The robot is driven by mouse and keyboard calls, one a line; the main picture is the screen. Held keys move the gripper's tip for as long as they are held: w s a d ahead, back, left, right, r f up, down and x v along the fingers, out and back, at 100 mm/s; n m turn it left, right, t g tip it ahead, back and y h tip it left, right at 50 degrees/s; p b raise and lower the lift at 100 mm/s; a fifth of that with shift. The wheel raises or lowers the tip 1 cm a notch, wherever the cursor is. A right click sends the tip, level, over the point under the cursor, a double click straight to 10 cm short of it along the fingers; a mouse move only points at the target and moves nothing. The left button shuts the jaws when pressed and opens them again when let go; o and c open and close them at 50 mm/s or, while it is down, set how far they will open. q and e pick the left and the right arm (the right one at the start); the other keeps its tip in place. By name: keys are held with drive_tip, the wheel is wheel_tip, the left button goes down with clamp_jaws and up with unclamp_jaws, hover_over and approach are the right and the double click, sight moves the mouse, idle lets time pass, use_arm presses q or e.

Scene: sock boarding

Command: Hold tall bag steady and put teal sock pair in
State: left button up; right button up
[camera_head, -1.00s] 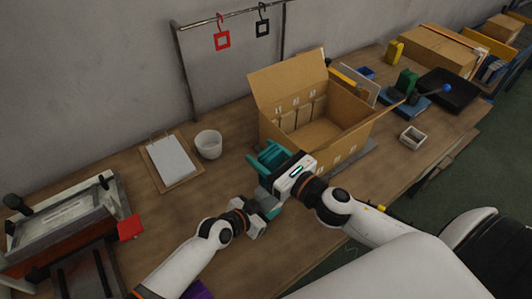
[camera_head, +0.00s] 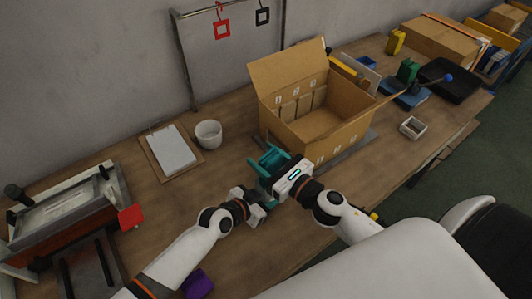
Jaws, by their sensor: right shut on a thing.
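The teal sock pair (camera_head: 269,160) is at the tip of my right gripper (camera_head: 279,172), above the table in front of the open cardboard box. The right gripper is shut on it and hides part of it. My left gripper (camera_head: 260,204) is just below and left of the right gripper, close to it. Its fingers are small and partly covered, so I cannot tell whether they are open or shut. I cannot make out a tall bag; the area between the two grippers is crowded and partly hidden.
The open cardboard box (camera_head: 345,136) stands behind my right gripper. A white cup (camera_head: 208,134) and clipboard (camera_head: 171,151) lie left of it. A framed press-like fixture (camera_head: 65,215) is at far left, a purple item (camera_head: 196,284) at the front.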

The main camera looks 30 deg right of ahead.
drive_tip(key=shift+f, duration=1.2)
drive_tip(key=o, duration=1.1)
drive_tip(key=shift+c, duration=0.2)
drive_tip(key=v, duration=1.2)
use_arm(q)
drive_tip(key=o, duration=0.8)
